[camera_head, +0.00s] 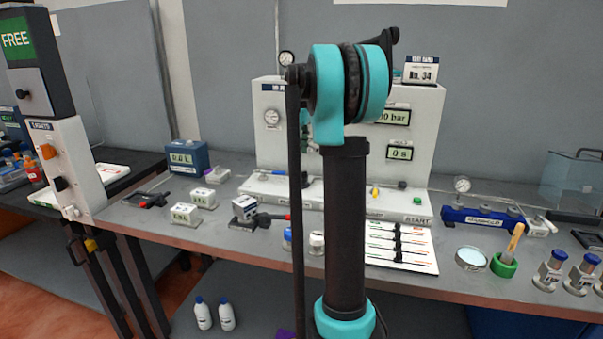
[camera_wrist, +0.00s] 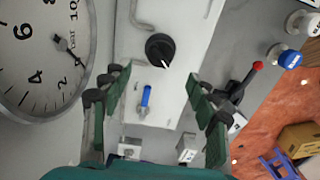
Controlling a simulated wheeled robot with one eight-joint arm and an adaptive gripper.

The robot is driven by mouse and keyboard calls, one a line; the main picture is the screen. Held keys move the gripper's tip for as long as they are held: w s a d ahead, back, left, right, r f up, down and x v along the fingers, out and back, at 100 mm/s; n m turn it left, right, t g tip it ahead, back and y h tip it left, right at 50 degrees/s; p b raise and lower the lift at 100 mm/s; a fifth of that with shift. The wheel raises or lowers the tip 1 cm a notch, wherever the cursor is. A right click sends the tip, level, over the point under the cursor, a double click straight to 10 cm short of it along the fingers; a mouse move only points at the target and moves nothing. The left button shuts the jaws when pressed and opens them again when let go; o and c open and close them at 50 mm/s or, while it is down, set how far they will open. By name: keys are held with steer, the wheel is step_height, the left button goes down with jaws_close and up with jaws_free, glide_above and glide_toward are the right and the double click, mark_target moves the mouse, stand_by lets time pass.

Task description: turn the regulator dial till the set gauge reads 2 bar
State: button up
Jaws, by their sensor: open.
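In the wrist view a black round dial (camera_wrist: 160,48) with a white pointer line stands on a white panel; the line points down and slightly right. My gripper (camera_wrist: 158,82) is open, its green-padded fingers apart and empty, with the dial beyond the tips, between their lines. A large round bar gauge (camera_wrist: 40,55) fills the left of the wrist view, partly cut off; I cannot tell its reading for sure. My arm covers the unit's middle; the dial and gripper are hidden there.
A small blue handle (camera_wrist: 146,97) stands below the dial, between the fingers. A black lever with a red tip (camera_wrist: 257,66) lies right of the right finger. In the head view a blue manifold with a gauge (camera_head: 480,219) and a green holder (camera_head: 503,265) stand on the bench at right.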

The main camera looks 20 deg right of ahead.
mark_target(302, 176)
step_height(302, 176, down, 8)
steer(key=shift+f, duration=0.15)
steer(key=shift+c, duration=0.5)
steer(key=c, duration=1.1)
steer(key=shift+o, duration=0.2)
steer(key=shift+m, duration=0.4)
steer(key=m, duration=0.5)
steer(key=shift+m, duration=0.4)
steer(key=m, duration=0.6)
steer(key=shift+m, duration=0.3)
